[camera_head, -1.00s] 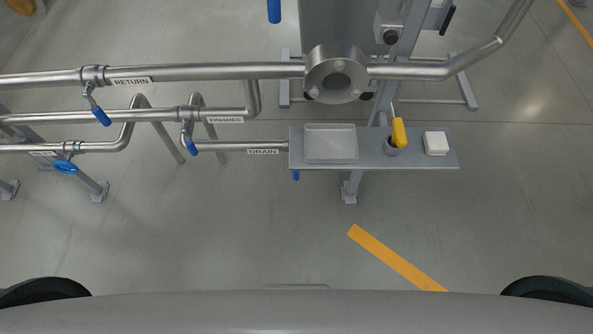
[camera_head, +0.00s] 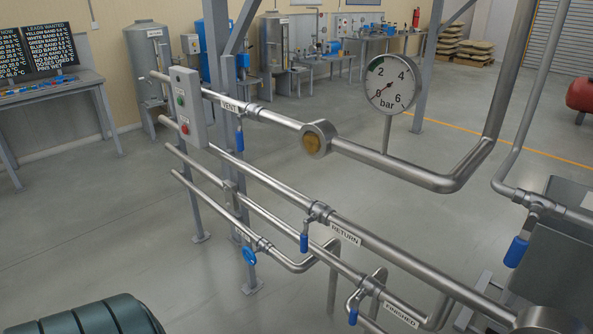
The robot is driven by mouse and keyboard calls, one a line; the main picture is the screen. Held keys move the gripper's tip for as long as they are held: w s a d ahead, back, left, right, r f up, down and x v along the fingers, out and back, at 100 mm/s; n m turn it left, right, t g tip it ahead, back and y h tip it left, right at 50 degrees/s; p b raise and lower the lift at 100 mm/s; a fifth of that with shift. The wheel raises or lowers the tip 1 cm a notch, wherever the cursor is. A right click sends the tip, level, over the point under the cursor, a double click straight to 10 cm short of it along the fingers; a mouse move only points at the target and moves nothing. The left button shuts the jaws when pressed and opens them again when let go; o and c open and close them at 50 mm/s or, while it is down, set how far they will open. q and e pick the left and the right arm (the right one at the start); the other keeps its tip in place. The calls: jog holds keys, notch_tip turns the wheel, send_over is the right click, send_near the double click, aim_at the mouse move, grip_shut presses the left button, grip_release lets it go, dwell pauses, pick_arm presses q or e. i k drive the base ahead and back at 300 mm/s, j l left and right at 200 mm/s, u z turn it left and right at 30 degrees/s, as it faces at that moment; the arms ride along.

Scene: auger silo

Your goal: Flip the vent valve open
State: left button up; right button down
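The vent valve (camera_head: 243,112) sits on the upper steel pipe, just right of the VENT label (camera_head: 230,105). Its blue lever (camera_head: 239,140) hangs down, across the line of the pipe. The upper pipe continues right past a round fitting with a brownish-yellow face (camera_head: 313,141) and a pressure gauge (camera_head: 391,84) marked in bar. The gauge needle points near the low end of the scale. Neither of my grippers is in view.
A grey box (camera_head: 188,107) with a green and a red button is mounted left of the vent valve. Lower pipes carry blue-handled valves, including the return valve lever (camera_head: 304,242) and a blue round handle (camera_head: 249,255). A steel post (camera_head: 219,130) stands behind the vent lever.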

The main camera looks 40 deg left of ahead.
aim_at(239, 132)
jog(key=u, duration=1.8)
